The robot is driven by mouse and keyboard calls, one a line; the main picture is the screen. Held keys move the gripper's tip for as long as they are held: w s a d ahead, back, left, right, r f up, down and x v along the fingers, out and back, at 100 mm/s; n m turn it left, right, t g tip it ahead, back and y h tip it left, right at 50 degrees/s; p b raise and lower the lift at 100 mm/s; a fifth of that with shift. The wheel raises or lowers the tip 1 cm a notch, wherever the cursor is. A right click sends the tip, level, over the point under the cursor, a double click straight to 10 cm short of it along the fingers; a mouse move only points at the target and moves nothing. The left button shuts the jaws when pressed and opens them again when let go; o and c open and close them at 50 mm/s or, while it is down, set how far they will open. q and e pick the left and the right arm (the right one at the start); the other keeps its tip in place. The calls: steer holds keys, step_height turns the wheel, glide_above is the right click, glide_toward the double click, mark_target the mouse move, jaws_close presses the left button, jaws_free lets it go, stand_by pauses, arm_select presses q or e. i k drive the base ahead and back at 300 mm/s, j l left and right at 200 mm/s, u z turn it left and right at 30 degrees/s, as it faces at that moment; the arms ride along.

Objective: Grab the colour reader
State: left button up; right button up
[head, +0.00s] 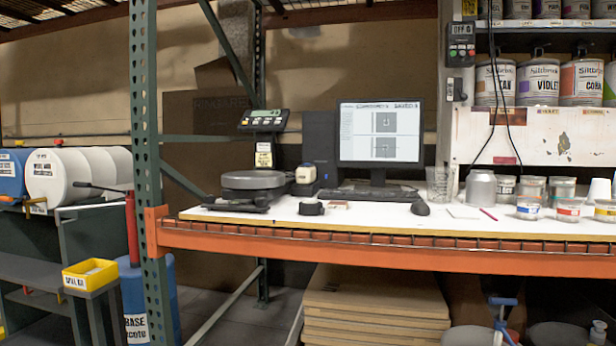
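A small device with a cream-white rounded top and a dark body (305,178) stands on the white worktop, between the round dark scale and the black computer tower. It looks like the colour reader, but it is small and I cannot be sure. A small black object (311,208) lies in front of it near the worktop's front edge; I cannot tell what it is. Neither of my grippers is in view, and nothing touches the device.
The white worktop (380,218) has an orange front beam (400,253). The scale (253,187), monitor (381,133), keyboard (368,195) and mouse (420,208) surround the device. A green rack post (146,170) stands at left. Jars crowd the right.

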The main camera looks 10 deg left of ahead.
mark_target(305, 175)
steer(key=i+j, duration=0.1)
steer(key=i, duration=0.5)
steer(key=i+u, duration=0.1)
steer(key=u, duration=0.3)
steer(key=i+u, duration=0.1)
steer(key=u, duration=0.3)
steer(key=i+u, duration=0.1)
steer(key=u, duration=0.25)
steer(key=i+l+u, duration=0.1)
steer(key=u, duration=0.3)
